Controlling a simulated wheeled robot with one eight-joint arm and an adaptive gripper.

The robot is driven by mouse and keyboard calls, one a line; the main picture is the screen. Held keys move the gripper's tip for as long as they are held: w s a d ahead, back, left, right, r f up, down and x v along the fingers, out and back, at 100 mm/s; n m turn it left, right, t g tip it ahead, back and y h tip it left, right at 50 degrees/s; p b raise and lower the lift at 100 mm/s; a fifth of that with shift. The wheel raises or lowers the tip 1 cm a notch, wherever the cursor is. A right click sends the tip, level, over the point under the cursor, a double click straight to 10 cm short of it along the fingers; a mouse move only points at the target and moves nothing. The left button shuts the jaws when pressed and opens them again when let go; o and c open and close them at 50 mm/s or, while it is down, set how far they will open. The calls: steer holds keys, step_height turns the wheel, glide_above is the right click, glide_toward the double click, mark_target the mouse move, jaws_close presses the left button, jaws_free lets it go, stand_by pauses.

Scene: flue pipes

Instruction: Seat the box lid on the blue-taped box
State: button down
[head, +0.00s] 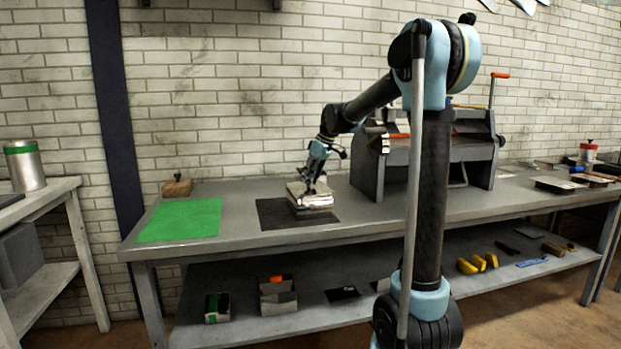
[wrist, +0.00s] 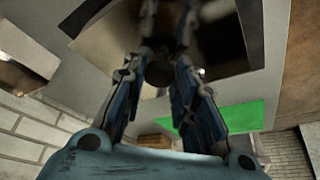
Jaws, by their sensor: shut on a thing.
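My gripper (head: 316,184) is over the black mat on the bench, shut on what looks like the dark knob (wrist: 160,72) of the box lid. The lid (head: 306,188) is pale metal and sits at the top of a pale box-like stack. The lower part of that stack, likely the box (head: 316,204), stands on the black mat. No blue tape can be made out on it. Whether the lid lies flush on the box or just above it cannot be told.
The black mat (head: 270,215) and an empty green mat (head: 180,220) lie on the bench. A brown block (head: 177,187) stands behind the green mat. A large grey machine (head: 435,155) is to the right. Green-taped (head: 217,312) and orange-marked (head: 278,298) boxes are on the lower shelf.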

steer(key=shift+f, duration=0.15)
steer(key=c, duration=1.2)
jaws_free()
steer(key=v, duration=1.2)
steer(key=shift+s+d+f, duration=0.1)
steer(key=s+d+f+m+h, duration=0.1)
steer(key=s+d+f+m, duration=0.1)
steer(key=s+d+f, duration=0.35)
steer(key=s+d+f+m, duration=0.2)
steer(key=s, duration=0.6)
steer(key=s+d+f+m+h, duration=0.1)
steer(key=s+d+f+m, duration=0.1)
steer(key=s+d+f, duration=0.35)
steer(key=s+d+f+m+h, duration=0.1)
steer(key=s+d+f+m, duration=0.2)
steer(key=s+f, duration=0.5)
steer(key=s+d+f+m+h, duration=0.1)
steer(key=s+d+f+m, duration=0.1)
steer(key=s+f, duration=0.7)
steer(key=shift+s+d+f+m, duration=0.2)
steer(key=shift+s+d+m, duration=0.2)
steer(key=shift+s+m, duration=0.6)
